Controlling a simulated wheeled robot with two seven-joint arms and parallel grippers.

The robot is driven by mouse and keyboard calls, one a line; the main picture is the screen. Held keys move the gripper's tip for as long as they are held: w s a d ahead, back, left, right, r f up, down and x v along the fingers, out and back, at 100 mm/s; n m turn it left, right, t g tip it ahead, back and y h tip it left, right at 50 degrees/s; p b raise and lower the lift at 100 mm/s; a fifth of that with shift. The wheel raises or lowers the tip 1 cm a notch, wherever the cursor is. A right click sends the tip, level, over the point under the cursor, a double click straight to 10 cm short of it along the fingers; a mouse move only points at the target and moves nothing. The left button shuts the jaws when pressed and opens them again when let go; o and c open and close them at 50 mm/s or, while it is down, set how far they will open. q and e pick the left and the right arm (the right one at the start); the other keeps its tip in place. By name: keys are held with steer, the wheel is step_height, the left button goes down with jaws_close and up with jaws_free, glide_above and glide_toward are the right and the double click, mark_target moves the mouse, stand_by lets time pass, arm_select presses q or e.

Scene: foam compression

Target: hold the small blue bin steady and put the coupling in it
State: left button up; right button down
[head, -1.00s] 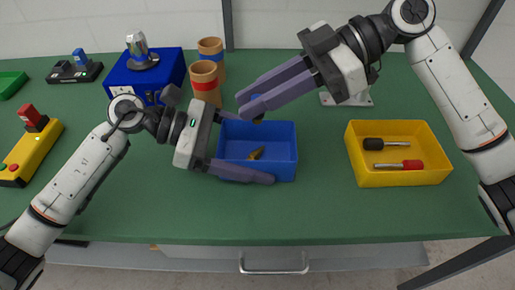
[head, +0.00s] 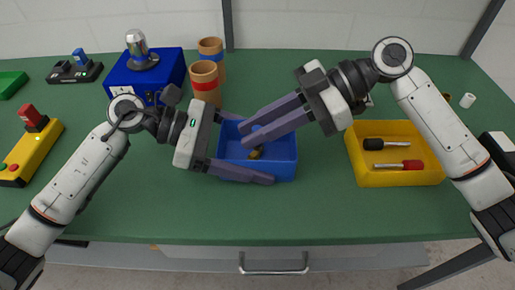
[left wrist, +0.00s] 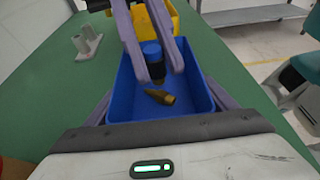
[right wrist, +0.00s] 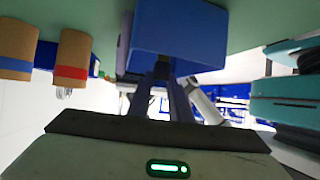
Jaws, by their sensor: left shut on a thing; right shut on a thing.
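The small blue bin (head: 286,168) stands on the green bench; it also shows in the left wrist view (left wrist: 121,95). My left gripper (head: 258,149) is shut on it, with one finger along each of two opposite outer walls. A brass-coloured fitting (head: 256,153) lies inside on the bin floor, clearer in the left wrist view (left wrist: 160,97). My right gripper (head: 243,135) reaches over the bin, shut on the coupling, a blue-topped piece with a dark lower end (left wrist: 152,60). The coupling is over the bin's interior, near rim height; the fingers hide it in the head view.
Two cork-coloured cups (head: 205,83) and a blue box (head: 143,72) stand behind left. A small white cylinder (head: 467,100) is far right. The front bench is clear.

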steer(key=shift+f, duration=0.1)
steer(key=c, duration=1.5)
jaws_free()
steer(key=shift+c, duration=0.2)
steer(key=shift+d, duration=0.1)
steer(key=v, duration=1.2)
arm_select(q)
steer(key=o, duration=1.2)
